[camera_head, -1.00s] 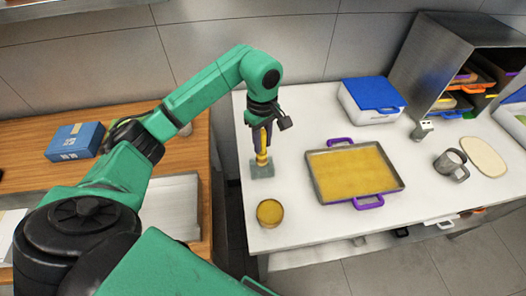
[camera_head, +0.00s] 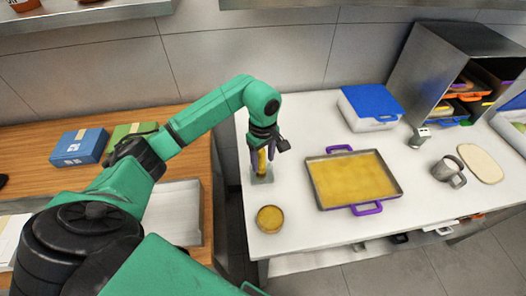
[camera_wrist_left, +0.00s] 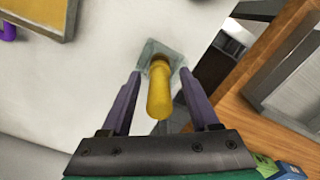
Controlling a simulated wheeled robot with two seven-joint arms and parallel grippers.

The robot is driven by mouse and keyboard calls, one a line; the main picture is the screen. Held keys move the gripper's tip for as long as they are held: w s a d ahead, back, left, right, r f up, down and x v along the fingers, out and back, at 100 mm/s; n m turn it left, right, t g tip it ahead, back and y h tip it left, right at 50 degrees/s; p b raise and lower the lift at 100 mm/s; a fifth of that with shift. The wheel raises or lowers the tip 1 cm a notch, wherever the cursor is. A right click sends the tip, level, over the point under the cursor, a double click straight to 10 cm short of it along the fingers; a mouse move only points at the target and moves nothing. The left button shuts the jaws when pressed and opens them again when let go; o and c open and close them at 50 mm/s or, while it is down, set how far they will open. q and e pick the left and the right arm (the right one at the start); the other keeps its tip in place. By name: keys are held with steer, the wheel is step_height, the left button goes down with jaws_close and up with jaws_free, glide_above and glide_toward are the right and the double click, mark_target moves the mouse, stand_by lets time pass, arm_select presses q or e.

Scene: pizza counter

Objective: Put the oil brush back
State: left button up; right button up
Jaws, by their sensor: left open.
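The oil brush (camera_head: 262,161) has a yellow handle and stands upright on a small grey-green square holder (camera_head: 262,176) near the left edge of the white counter. In the left wrist view the brush handle (camera_wrist_left: 160,88) rises from the square holder (camera_wrist_left: 150,50). My left gripper (camera_head: 261,152) is around the handle from above. In the left wrist view its two purple fingers (camera_wrist_left: 160,100) are open, one on each side of the handle, with gaps on both sides. My right gripper is not in view.
A tray of yellow filling (camera_head: 312,187) with purple handles lies right of the brush. A round bowl (camera_head: 258,222) is in front. A box with a blue lid (camera_head: 371,118), a metal mug (camera_head: 443,171) and a metal rack (camera_head: 413,80) stand farther right.

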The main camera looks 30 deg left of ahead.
arm_select(q)
step_height(320, 180, up, 7)
steer(key=b, duration=0.3)
steer(key=shift+w, duration=0.1)
step_height(320, 180, up, 5)
steer(key=shift+f+p, duration=0.2)
steer(key=shift+p, duration=0.1)
